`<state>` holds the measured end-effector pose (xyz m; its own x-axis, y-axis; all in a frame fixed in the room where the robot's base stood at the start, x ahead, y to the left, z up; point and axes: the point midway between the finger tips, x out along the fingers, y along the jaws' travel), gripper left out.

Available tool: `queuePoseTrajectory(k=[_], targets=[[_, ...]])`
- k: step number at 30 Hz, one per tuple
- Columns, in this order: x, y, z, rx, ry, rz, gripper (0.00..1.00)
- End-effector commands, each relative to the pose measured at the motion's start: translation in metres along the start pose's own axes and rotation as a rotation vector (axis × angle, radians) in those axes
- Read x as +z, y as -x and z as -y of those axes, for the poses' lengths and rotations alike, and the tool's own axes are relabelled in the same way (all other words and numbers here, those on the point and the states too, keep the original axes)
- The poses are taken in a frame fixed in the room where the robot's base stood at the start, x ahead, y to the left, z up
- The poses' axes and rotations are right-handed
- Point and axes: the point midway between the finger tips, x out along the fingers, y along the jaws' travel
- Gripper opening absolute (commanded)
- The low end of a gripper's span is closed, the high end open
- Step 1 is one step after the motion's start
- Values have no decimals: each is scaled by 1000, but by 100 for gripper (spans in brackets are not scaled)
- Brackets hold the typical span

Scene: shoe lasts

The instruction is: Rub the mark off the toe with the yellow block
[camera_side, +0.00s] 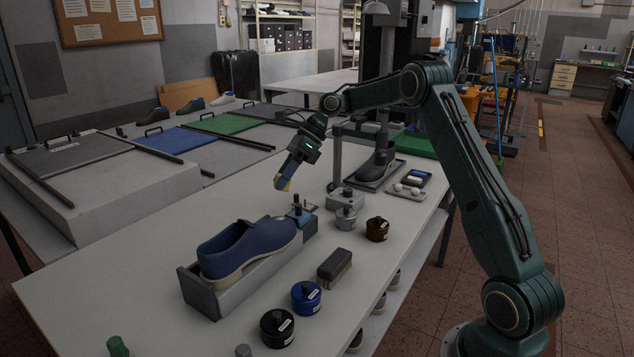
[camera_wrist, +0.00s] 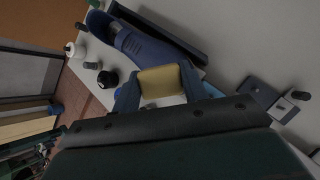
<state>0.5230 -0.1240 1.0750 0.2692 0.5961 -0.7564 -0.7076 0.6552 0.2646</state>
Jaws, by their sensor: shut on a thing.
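A blue shoe (camera_side: 245,246) with a pale sole sits in a grey holder (camera_side: 187,284) on the white table, its toe pointing to the back right. My gripper (camera_side: 284,181) is in the air above and behind the toe end, apart from the shoe. It is shut on the yellow block (camera_side: 281,184). In the wrist view the yellow block (camera_wrist: 160,81) sits between the two fingers, with the blue shoe (camera_wrist: 150,44) beyond it. I cannot make out a mark on the toe in either view.
A dark brush (camera_side: 334,266), a blue tin (camera_side: 306,298), a black tin (camera_side: 277,328), a grey tin (camera_side: 346,218) and a brown tin (camera_side: 377,229) stand right of the shoe. A second, dark shoe (camera_side: 378,163) stands on a tray farther back. Bare table lies left of the holder.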

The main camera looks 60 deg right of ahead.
Motion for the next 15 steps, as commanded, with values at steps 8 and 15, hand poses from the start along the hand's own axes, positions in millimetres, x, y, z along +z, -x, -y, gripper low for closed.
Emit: queuePoseTrajectory(k=[8, 15], targets=[[-9, -22, -1, 1, -1, 0, 25], [-16, -39, -1, 1, -1, 0, 25]])
